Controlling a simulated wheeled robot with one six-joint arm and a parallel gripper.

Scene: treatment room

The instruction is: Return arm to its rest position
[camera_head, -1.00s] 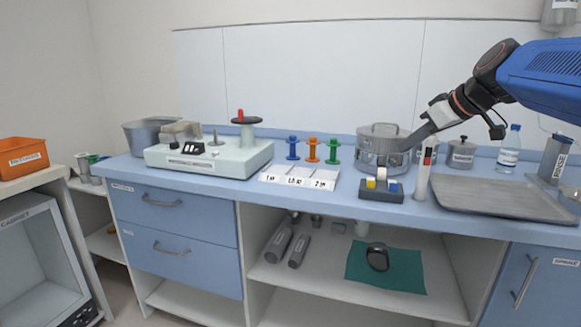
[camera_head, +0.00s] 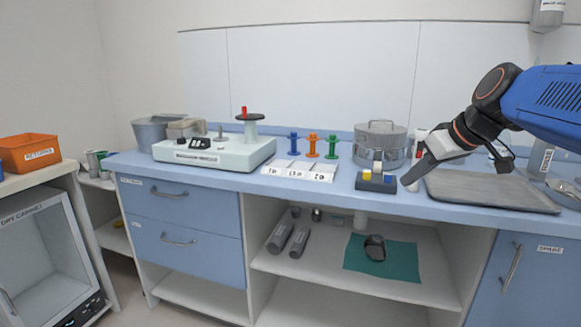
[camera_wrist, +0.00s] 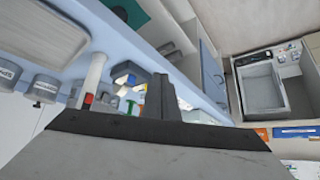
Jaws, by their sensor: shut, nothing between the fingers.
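My gripper (camera_head: 408,181) is at the right of the head view, on the dark wrist of my blue arm. It is shut and empty, pointing down and to the left. My wrist hides part of the white tube with a red and black top.
The blue counter (camera_head: 235,181) carries a pale machine (camera_head: 215,153), coloured spools (camera_head: 312,145), labelled white trays (camera_head: 298,170) and a lidded metal pot (camera_head: 380,143). Shelves below hold grey cylinders and a green cloth (camera_head: 384,258). An orange bin (camera_head: 28,153) stands at the left.

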